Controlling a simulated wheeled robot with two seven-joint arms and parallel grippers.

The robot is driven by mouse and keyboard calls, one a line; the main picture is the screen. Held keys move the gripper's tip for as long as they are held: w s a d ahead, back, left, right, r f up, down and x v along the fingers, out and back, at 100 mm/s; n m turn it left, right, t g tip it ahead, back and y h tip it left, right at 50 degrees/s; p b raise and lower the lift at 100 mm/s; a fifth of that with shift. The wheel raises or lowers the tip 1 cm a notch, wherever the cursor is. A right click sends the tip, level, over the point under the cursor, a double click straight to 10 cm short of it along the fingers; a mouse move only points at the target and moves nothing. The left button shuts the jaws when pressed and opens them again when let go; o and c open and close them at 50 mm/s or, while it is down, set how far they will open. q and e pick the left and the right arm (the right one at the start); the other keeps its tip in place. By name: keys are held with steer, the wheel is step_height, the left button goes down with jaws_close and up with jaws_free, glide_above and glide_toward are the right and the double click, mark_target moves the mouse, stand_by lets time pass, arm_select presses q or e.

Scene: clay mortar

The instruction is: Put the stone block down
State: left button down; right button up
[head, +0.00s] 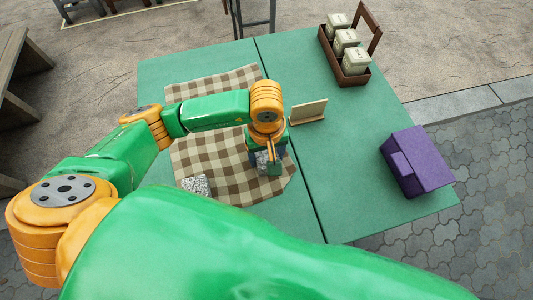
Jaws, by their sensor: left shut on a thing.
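My left gripper (270,165) is over the right part of the checked cloth (215,150), pointing down. It is shut on a speckled grey stone block (262,158), which the fingers and wrist partly hide. I cannot tell whether this block touches the cloth. My right gripper is not in view.
The cloth lies on a green table (340,180) with a dark seam. A small tan card stand (308,111) is just right of the gripper. A brown carrier (345,60) with three pale boxes stands far right. A purple box (416,162) sits at the right edge. The table between is clear.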

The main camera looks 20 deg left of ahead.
mark_target(267, 153)
arm_select(q)
jaws_free()
steer(key=shift+s+f, duration=0.1)
steer(key=shift+r, duration=0.2)
steer(key=shift+w+r+p, duration=0.15)
steer(key=shift+r+p, duration=0.3)
steer(key=shift+r, duration=0.05)
steer(key=shift+w+r+p, duration=0.15)
steer(key=shift+r+p, duration=0.3)
steer(key=shift+r, duration=0.05)
step_height(267, 153, up, 11)
steer(key=shift+s+f, duration=0.1)
